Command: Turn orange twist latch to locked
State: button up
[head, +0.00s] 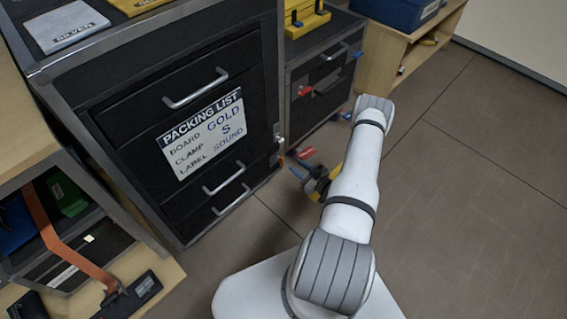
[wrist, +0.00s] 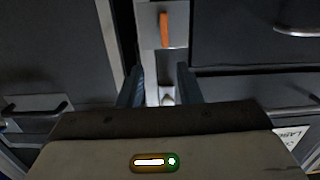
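The orange twist latch (wrist: 165,30) is a short bar on a pale metal plate, upright in the wrist view, above and beyond my fingertips. In the head view a small orange piece (head: 281,159) shows at the right front edge of the black drawer cabinet, beside my gripper (head: 302,170). In the wrist view my gripper (wrist: 159,72) is open, with two dark blue-grey fingers apart and nothing between them touching either one. The fingers are short of the latch and do not touch it. Any locked marking is not readable.
The drawer cabinet (head: 115,135) has bar handles and a packing list (head: 203,134). A second cabinet (head: 325,95) with red and blue parts stands beyond it. A shelf (head: 150,281) with an orange strap is at lower left. Open floor (head: 470,190) lies right.

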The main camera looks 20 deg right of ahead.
aim_at(283, 160)
jog(key=w+a, duration=0.1)
jog(key=w+a+f+b, duration=0.1)
jog(key=w, duration=0.1)
jog(key=w+b, duration=0.1)
jog(key=w, duration=0.1)
jog(key=shift+a+f, duration=0.25)
jog(key=shift+a, duration=0.15)
jog(key=shift+w+a+r+t+b, duration=0.1)
jog(key=shift+w+a+t+b, duration=0.15)
jog(key=shift+w, duration=0.4)
jog(key=shift+c, duration=0.3)
grip_shut()
